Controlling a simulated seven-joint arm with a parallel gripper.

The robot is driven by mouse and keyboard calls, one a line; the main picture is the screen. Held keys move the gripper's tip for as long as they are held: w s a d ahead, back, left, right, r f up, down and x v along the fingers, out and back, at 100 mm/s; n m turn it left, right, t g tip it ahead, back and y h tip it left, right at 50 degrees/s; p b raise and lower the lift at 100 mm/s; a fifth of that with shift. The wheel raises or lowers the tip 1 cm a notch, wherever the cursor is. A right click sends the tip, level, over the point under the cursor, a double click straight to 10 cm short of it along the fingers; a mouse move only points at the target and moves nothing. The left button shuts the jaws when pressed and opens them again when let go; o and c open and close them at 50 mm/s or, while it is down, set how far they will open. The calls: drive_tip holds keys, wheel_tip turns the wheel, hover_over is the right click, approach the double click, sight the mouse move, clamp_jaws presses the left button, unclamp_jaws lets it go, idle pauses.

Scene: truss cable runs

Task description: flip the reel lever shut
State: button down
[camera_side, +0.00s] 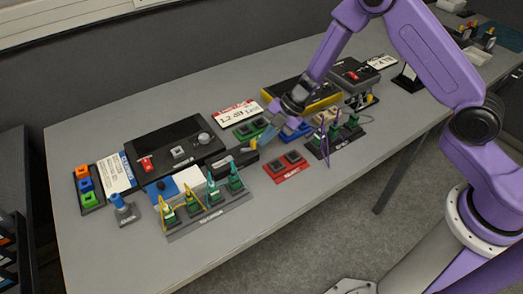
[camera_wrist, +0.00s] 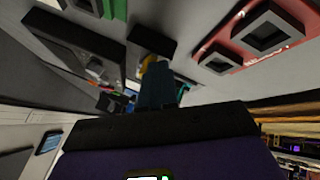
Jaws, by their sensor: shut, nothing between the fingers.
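My gripper (camera_side: 265,137) is shut and empty, reaching down over the middle of the table with its blue-teal fingers together. The fingers also show in the wrist view (camera_wrist: 158,84), pointing at a small black block (camera_wrist: 150,38). In the side view, a low black unit (camera_side: 231,159) lies just left of the fingertips, with a yellow part beside them. This unit may carry the reel lever, but I cannot make out the lever or its angle. I cannot tell whether the fingertips touch the unit.
A black box (camera_side: 172,151) with a red switch and a knob stands to the left. A rack of green and yellow cone-shaped pieces (camera_side: 208,202) stands in front. A red two-socket base (camera_side: 287,168) is close to the right.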

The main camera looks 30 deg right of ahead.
sight(249, 146)
drive_tip(key=w+n+g, duration=0.1)
drive_tip(key=n, duration=0.1)
drive_tip(key=w+n+g, duration=0.1)
drive_tip(key=shift+d+n, duration=0.2)
drive_tip(key=shift+n, duration=0.2)
drive_tip(key=shift+w+a+g, duration=0.1)
drive_tip(key=shift+w+g, duration=0.2)
drive_tip(key=shift+w, duration=0.7)
drive_tip(key=shift+a, duration=0.15)
drive_tip(key=shift+s+a, duration=0.3)
drive_tip(key=shift+a, duration=0.35)
drive_tip(key=shift+w+d, duration=0.15)
drive_tip(key=shift+d, duration=0.4)
drive_tip(key=d, duration=0.3)
drive_tip(key=shift+w, duration=0.25)
drive_tip(key=w+d+r, duration=0.4)
drive_tip(key=r, duration=0.4)
drive_tip(key=shift+w, duration=0.2)
drive_tip(key=shift+a, duration=0.1)
